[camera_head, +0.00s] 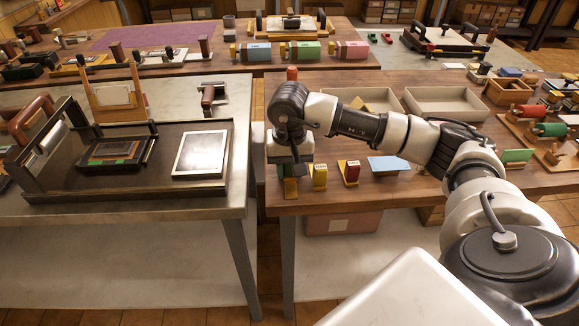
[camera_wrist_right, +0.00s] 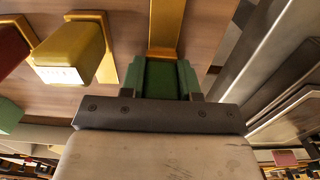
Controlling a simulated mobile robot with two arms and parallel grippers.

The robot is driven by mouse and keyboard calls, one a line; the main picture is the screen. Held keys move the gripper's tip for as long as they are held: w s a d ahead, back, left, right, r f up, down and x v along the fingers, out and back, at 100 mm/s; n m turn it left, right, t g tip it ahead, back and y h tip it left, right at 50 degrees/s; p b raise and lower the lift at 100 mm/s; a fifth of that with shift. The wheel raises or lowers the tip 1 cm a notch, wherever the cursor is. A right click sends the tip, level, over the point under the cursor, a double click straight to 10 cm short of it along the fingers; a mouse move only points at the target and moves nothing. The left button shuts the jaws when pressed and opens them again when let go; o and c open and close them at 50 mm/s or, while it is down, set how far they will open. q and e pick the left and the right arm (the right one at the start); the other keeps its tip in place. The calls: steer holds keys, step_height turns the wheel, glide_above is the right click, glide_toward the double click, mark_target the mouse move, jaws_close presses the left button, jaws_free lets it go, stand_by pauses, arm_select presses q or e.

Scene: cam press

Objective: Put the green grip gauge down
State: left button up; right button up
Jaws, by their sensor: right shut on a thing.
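The green grip gauge (camera_head: 290,188) is at the left front corner of the wooden table, below my right gripper (camera_head: 289,170). In the right wrist view the green gauge (camera_wrist_right: 165,72) sits between the jaws of my right gripper (camera_wrist_right: 166,92), which is shut on it. A yellow-brown strip of the gauge extends beyond the green block. I cannot tell whether its base touches the table. The yellow gauge (camera_head: 320,176) stands just right of it, apart; it also shows in the right wrist view (camera_wrist_right: 72,48). My left gripper is not in view.
The wooden table's (camera_head: 325,198) left edge faces a metal-topped table (camera_head: 215,203) across a narrow gap. A red gauge (camera_head: 349,172) and a light blue plate (camera_head: 389,166) stand further right. My right arm covers part of the table.

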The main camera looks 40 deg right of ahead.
steer(key=o, duration=1)
steer(key=shift+r+p, duration=0.15)
steer(key=shift+p, duration=0.2)
step_height(320, 180, up, 12)
steer(key=shift+b, duration=0.5)
